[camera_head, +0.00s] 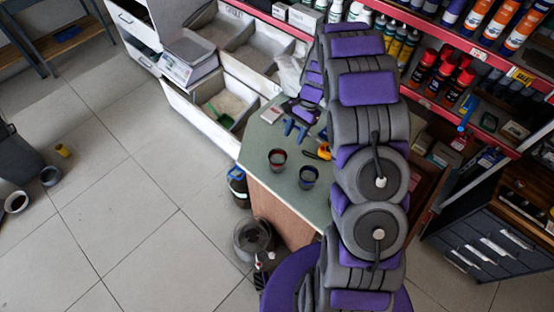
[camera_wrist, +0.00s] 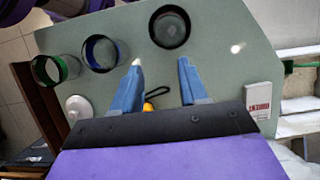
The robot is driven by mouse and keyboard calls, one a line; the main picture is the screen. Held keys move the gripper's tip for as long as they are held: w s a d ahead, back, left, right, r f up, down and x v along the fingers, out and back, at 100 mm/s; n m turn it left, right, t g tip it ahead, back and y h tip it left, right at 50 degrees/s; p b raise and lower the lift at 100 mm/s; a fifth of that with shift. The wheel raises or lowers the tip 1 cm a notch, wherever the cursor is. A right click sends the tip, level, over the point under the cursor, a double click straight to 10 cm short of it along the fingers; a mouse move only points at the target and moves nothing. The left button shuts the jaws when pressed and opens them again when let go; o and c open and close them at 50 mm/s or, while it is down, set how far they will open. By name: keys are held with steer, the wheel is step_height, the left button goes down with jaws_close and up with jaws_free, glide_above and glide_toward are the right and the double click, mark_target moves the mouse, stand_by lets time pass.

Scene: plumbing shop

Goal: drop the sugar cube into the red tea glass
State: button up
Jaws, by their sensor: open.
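The red tea glass (camera_head: 277,158) stands upright on the green-grey counter (camera_head: 262,142). It looks dark in the wrist view (camera_wrist: 170,28), ahead of my gripper's fingertips. My gripper (camera_head: 295,129) is open over the counter, its blue fingers apart with nothing visibly held between them; it also shows in the wrist view (camera_wrist: 160,70). A small white spot (camera_wrist: 237,47) lies on the counter right of the red glass, and another (camera_wrist: 138,62) shows at the left fingertip. I cannot tell whether either is the sugar cube.
A blue glass (camera_head: 308,176) and a green glass (camera_wrist: 47,70) stand beside the red one. A white box (camera_wrist: 258,98), a white round piece (camera_wrist: 78,107) and a yellow-orange item (camera_head: 323,151) lie on the counter. Stocked red shelves (camera_head: 480,50) rise behind.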

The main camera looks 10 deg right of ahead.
steer(key=shift+w+d+r+p, duration=1.2)
steer(key=shift+d+r, duration=2.85)
steer(key=shift+r, duration=1)
steer(key=s+a+r+n+h, duration=0.1)
steer(key=s+a+r+n, duration=0.4)
steer(key=s+r, duration=0.65)
steer(key=s+a+r+n+h, duration=0.1)
steer(key=s+a+n, duration=0.2)
steer(key=s, duration=1)
steer(key=s+a+r+n+h, duration=0.1)
steer(key=s+a+n, duration=0.1)
steer(key=s, duration=1.2)
steer(key=shift+s+a+r+n+t+h, duration=0.2)
steer(key=shift+a+r+n+t+h, duration=0.15)
steer(key=shift+a+n+t, duration=0.1)
steer(key=shift+d, duration=0.25)
